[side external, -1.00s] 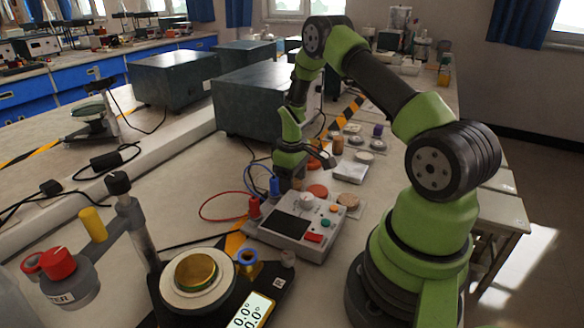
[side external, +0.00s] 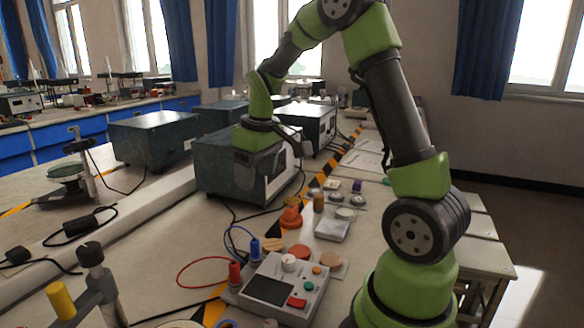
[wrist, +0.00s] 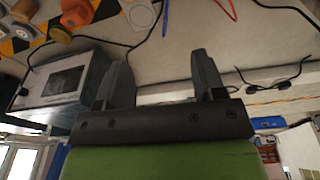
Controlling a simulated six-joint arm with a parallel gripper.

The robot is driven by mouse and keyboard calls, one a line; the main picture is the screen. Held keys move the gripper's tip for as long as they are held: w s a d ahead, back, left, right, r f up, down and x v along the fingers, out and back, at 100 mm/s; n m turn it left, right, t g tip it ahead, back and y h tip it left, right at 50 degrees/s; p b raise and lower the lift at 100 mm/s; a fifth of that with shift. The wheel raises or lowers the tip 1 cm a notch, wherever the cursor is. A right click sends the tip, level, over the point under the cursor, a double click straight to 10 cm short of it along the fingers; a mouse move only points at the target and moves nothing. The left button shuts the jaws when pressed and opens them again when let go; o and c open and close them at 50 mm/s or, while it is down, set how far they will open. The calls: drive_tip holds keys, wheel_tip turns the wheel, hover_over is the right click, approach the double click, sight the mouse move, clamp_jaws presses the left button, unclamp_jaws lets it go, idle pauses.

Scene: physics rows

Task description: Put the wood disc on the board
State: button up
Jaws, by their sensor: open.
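A tan wood-coloured disc (side external: 272,245) lies on the table behind the control box, near the blue cable. It also shows at the top edge of the wrist view (wrist: 140,14). A second wood-coloured disc (side external: 331,259) lies to the right, on a pale flat piece (side external: 342,271) that may be the board. I cannot tell which disc is the task's. My gripper (side external: 298,146) is raised well above the table, in front of a dark instrument box and away from the discs. In the wrist view my gripper (wrist: 162,75) has its fingers apart, with nothing between them.
The control box (side external: 285,287) with red and blue plugs stands in front of the discs. An orange disc (side external: 299,251), an orange knobbed piece (side external: 291,217) and a small scale (side external: 332,230) crowd this area. The dark instrument box (side external: 220,165) stands at the left.

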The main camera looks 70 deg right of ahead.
drive_tip(key=s+a+r+m+t+y, duration=0.1)
drive_tip(key=s+a+r+t, duration=0.1)
drive_tip(key=s+a+r, duration=0.3)
drive_tip(key=s+a+r+m+t+y, duration=0.1)
drive_tip(key=s+a+r+m+t, duration=0.1)
drive_tip(key=s+a, duration=0.8)
wheel_tip(320, 180, up, 3)
drive_tip(key=shift+a+f+t, duration=0.1)
drive_tip(key=shift+a+t, duration=0.3)
drive_tip(key=shift+t, duration=0.3)
